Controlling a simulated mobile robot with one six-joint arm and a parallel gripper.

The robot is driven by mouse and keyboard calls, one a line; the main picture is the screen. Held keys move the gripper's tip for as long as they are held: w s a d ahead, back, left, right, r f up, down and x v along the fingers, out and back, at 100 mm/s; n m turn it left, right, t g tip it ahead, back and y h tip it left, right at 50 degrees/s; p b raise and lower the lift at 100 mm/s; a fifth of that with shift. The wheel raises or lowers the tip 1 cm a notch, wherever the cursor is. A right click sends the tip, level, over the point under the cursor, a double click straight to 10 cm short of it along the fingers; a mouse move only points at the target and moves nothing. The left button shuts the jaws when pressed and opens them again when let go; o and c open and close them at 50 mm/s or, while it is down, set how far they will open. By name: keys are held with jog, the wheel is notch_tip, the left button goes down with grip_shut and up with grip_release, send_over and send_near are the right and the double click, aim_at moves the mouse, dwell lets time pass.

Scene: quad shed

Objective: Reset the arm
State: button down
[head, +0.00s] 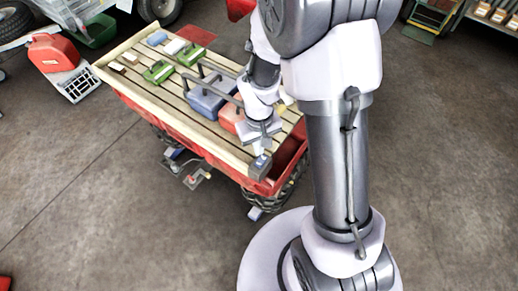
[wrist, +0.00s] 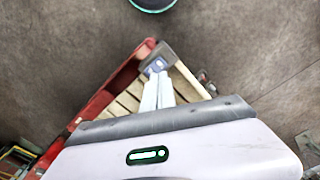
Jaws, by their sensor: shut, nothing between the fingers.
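My arm rises from its base at the lower right of the head view and bends over toward the red cart. My gripper (head: 263,148) points down over the near right corner of the cart's slatted wooden top (head: 205,125). In the wrist view my gripper (wrist: 159,80) shows two pale fingers close together, with nothing between them. Just past the fingertips is a small dark grey and blue block (wrist: 155,63) at the deck's corner; it also shows in the head view (head: 261,163). I cannot tell whether the fingers touch it.
On the deck lie green blocks (head: 158,72), a blue-grey case (head: 207,98) and other small items. A red fuel can (head: 53,53) stands at the left by a pale crate (head: 82,82). A green and yellow hand truck (head: 430,18) is at the top right.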

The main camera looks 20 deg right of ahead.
jog(key=shift+r, duration=0.1)
jog(key=s+a+r+m+t+y+b, duration=0.1)
jog(key=s+a+r+m+t+b, duration=0.1)
jog(key=s+b, duration=0.4)
jog(key=s+a+r+m+t+y+b, duration=0.1)
jog(key=s+a+r+m+t+b, duration=0.1)
jog(key=s+r+b, duration=0.4)
jog(key=r+m+t+b, duration=0.1)
jog(key=b, duration=0.3)
jog(key=shift+s+r+m+t+b, duration=0.2)
jog(key=shift+s+m+t+b, duration=0.1)
jog(key=shift+s+t+b, duration=0.1)
